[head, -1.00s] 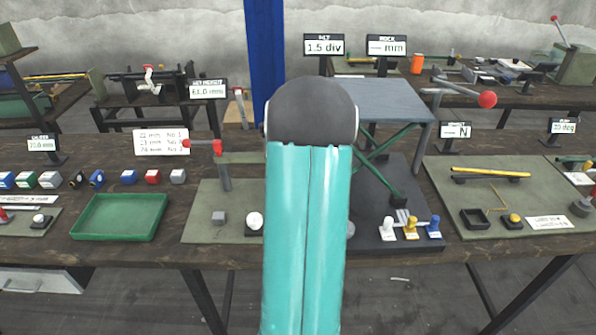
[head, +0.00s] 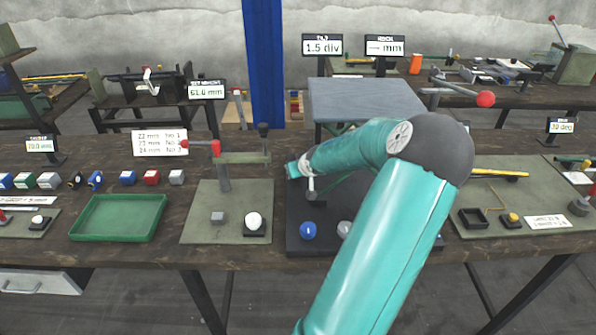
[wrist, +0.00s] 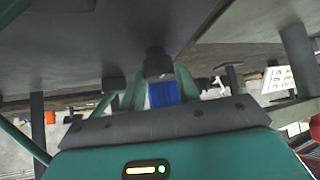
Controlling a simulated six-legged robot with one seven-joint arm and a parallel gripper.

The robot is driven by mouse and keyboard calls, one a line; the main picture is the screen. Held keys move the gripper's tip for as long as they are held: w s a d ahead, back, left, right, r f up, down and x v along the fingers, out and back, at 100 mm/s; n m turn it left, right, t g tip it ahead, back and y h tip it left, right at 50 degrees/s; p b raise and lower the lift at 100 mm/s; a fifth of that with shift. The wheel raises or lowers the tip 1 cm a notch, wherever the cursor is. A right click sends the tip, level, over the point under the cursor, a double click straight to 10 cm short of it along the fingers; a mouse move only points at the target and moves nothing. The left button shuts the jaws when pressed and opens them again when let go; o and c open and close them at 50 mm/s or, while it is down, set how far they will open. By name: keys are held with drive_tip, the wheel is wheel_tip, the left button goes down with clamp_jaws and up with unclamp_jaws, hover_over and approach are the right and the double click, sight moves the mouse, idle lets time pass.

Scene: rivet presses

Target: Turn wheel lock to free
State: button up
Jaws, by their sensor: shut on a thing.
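My gripper (head: 296,169) is at the left side of a stand, below its grey platform (head: 362,97). In the wrist view my two green fingers (wrist: 160,90) are around a blue piece (wrist: 162,95). A dark round part (wrist: 157,65) is just beyond the fingertips. I cannot tell for certain which of these is the wheel lock. My arm hides the middle and right of the stand.
A press with a red-tipped handle (head: 216,148) stands close on the left, near a green tray (head: 118,218). The dark platform underside is close overhead in the wrist view.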

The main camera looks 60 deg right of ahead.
idle(0.7)
drive_tip(key=o, duration=1)
drive_tip(key=shift+f, duration=0.1)
drive_tip(key=shift+v, duration=6.05)
drive_tip(key=shift+s+d, duration=0.15)
